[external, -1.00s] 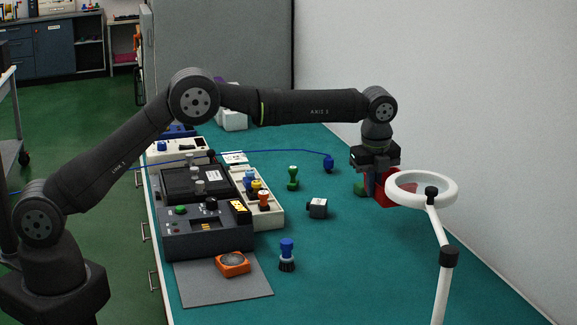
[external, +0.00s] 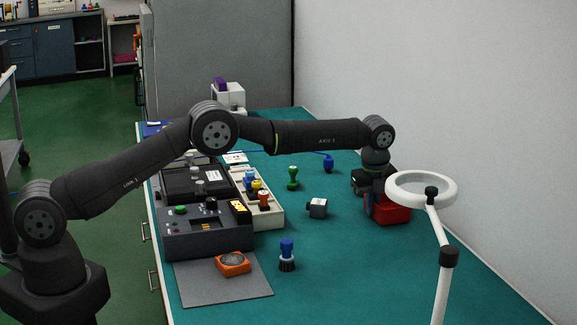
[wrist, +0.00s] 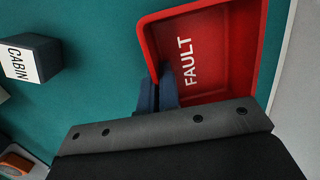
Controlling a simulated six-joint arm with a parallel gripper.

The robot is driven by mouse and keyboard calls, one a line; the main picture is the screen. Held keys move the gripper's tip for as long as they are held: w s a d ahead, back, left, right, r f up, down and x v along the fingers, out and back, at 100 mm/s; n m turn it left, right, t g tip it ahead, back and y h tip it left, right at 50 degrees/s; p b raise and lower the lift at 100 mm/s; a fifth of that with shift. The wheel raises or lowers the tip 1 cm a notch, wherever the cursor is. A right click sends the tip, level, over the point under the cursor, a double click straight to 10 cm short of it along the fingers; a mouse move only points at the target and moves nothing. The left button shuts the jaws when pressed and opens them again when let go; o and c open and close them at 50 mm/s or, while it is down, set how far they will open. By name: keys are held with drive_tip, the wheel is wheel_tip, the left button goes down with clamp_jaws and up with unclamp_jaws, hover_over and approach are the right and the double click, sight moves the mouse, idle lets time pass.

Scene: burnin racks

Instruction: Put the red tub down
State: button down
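The red tub (external: 393,211) is at the right of the bench, low by the bench top; I cannot tell whether its base touches. In the wrist view the tub (wrist: 235,65) shows its open inside with the word FAULT in white. My gripper (external: 376,207) points down at the tub's near-left side. In the wrist view its blue fingers (wrist: 160,92) sit on both sides of the tub's left wall, one outside and one inside, shut on it.
A white ring lamp (external: 421,190) on a stand is close right of my gripper. A dark block with a white label (external: 317,208) lies left of the tub, reading CABIN in the wrist view (wrist: 32,58). Green (external: 293,177) and blue-topped (external: 287,254) pieces stand apart.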

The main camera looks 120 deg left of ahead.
drive_tip(key=shift+f, duration=0.1)
drive_tip(key=c, duration=1.7)
unclamp_jaws()
drive_tip(key=r, duration=0.4)
drive_tip(key=d+r, duration=0.1)
drive_tip(key=r, duration=0.7)
drive_tip(key=shift+w+d+r, duration=0.1)
drive_tip(key=shift+w+d, duration=0.15)
drive_tip(key=shift+d, duration=0.05)
